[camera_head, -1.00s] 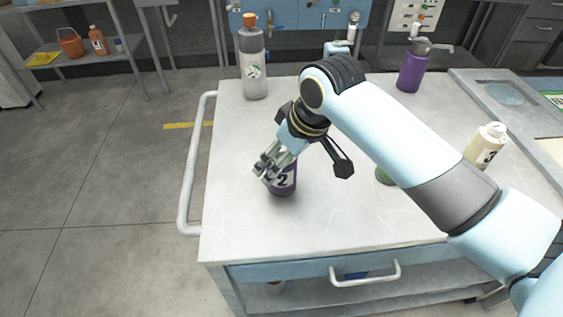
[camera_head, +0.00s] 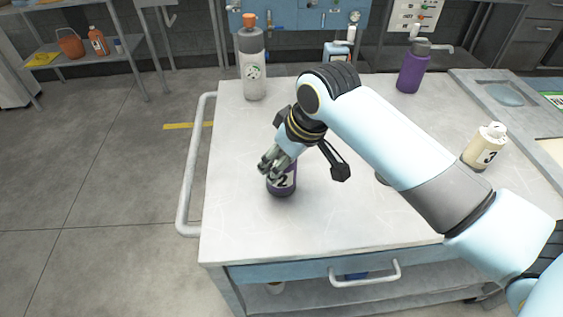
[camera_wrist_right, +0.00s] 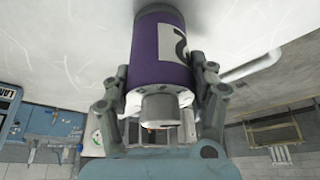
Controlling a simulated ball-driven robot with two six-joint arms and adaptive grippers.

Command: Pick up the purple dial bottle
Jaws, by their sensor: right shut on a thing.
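A purple bottle (camera_head: 282,187) with a white label marked "2" stands on the grey worktop, left of the middle. In the right wrist view the purple bottle (camera_wrist_right: 160,45) shows its label and a grey-white top with a round knob. My right gripper (camera_head: 271,164) is shut around the upper part of this bottle. In the wrist view one finger of the right gripper (camera_wrist_right: 161,82) lies on each side of it. Another purple bottle (camera_head: 412,72), with a grey spouted top, stands at the back right. My left gripper is not in view.
A grey-white bottle with an orange cap (camera_head: 252,70) stands at the back left of the worktop (camera_head: 300,228). A cream bottle marked "3" (camera_head: 484,150) stands at the right. My right arm hides most of a small item beneath it. The front left of the worktop is clear.

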